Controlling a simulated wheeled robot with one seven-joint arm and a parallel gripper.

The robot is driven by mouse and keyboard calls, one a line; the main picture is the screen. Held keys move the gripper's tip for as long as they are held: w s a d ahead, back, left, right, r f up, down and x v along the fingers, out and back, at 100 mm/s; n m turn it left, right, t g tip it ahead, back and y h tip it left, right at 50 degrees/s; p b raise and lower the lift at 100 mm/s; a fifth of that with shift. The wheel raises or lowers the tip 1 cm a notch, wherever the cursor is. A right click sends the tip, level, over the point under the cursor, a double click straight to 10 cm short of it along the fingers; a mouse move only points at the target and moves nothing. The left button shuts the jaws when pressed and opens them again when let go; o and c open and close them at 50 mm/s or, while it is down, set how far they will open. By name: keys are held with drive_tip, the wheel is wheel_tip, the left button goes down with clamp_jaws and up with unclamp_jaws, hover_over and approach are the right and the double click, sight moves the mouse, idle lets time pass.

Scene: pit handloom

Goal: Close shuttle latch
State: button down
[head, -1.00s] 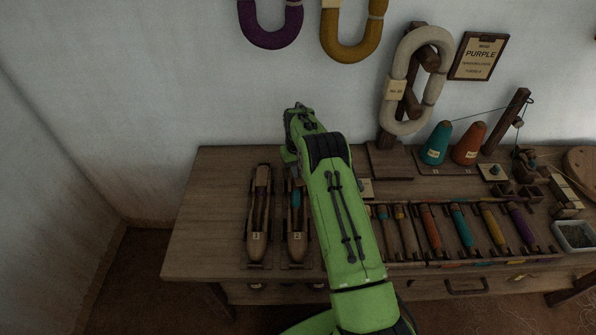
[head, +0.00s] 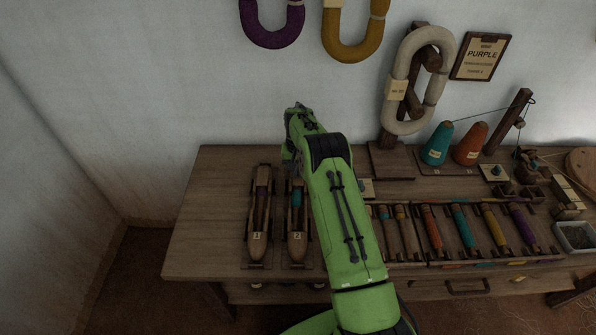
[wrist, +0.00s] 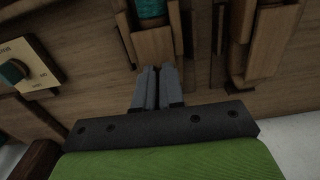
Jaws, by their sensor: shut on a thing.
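Two wooden shuttles lie side by side on the bench's left half. Shuttle 1 (head: 258,222) holds a purple bobbin; shuttle 2 (head: 297,243) holds a teal bobbin (head: 297,197). In the wrist view the teal bobbin (wrist: 150,8) shows at the top inside shuttle 2 (wrist: 153,46). My gripper (wrist: 157,72) is at the far end of shuttle 2, its two grey fingers close together on a thin part there. That part, perhaps the latch, is hidden between the fingers. In the head view my arm hides the fingertips.
A rack of coloured bobbins (head: 465,229) lies right of my arm. Thread cones (head: 436,145) and a wooden stand with a pale skein (head: 408,85) stand at the back. The bench (head: 208,223) is clear left of shuttle 1.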

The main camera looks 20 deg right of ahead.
drive_tip(key=c, duration=1.5)
unclamp_jaws()
wheel_tip(320, 180, up, 16)
drive_tip(key=p, duration=0.4)
drive_tip(key=shift+p, duration=0.3)
drive_tip(key=shift+f, duration=0.1)
